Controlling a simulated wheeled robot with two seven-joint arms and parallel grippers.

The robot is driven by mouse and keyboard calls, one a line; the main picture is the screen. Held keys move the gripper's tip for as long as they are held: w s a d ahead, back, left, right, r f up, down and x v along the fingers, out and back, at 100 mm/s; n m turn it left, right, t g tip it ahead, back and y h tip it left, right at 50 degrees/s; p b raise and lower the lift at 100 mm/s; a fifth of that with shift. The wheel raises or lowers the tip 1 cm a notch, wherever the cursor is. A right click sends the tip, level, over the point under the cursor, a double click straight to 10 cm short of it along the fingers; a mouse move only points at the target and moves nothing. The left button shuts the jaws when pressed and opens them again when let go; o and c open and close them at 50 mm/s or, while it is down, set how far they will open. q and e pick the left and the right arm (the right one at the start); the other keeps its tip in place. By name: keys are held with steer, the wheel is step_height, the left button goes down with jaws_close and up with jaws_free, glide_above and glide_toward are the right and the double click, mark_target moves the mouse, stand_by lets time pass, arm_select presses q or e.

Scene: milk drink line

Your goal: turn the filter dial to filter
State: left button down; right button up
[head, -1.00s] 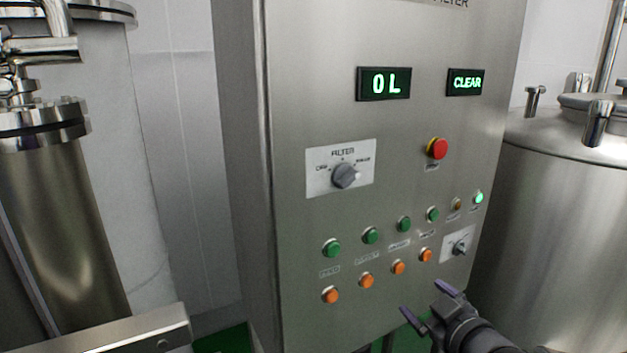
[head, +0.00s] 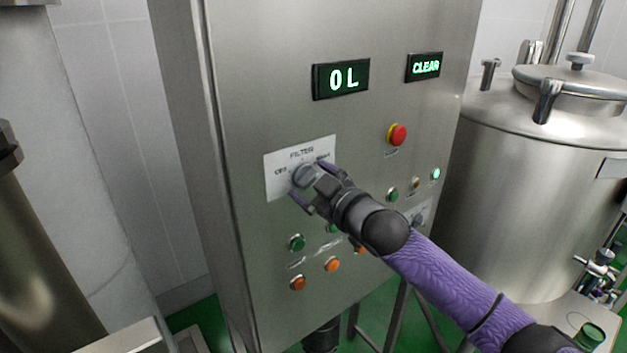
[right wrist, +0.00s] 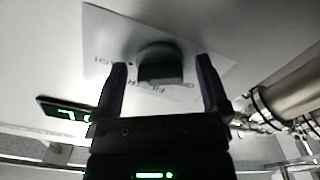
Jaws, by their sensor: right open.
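The filter dial (head: 305,175) is a grey knob on a white label plate (head: 282,178) marked FILTER, on the steel cabinet's front. My right gripper (head: 314,186) is at the dial, its two purple fingers open on either side of it. In the right wrist view the dial (right wrist: 160,66) stands between the open fingers (right wrist: 165,88), with gaps on both sides. The gripper hides part of the plate's right side, and the dial's pointer position cannot be told. My left gripper is not in view.
The displays read 0 L (head: 341,78) and CLEAR (head: 425,66). A red stop button (head: 397,134) sits right of the dial. Green (head: 297,243) and orange (head: 298,283) buttons lie below, partly behind my right arm. A steel tank (head: 535,170) stands to the right.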

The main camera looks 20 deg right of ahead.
steer(key=c, duration=1.2)
steer(key=shift+r, duration=0.1)
steer(key=n+p, duration=0.1)
steer(key=n, duration=0.2)
steer(key=shift+d+r, duration=0.1)
steer(key=shift+c, duration=0.2)
steer(key=n+p, duration=0.1)
steer(key=n, duration=0.1)
steer(key=shift+n, duration=0.4)
steer(key=n+p, duration=0.2)
steer(key=n, duration=0.3)
steer(key=shift+r+n, duration=0.1)
steer(key=shift+n, duration=0.3)
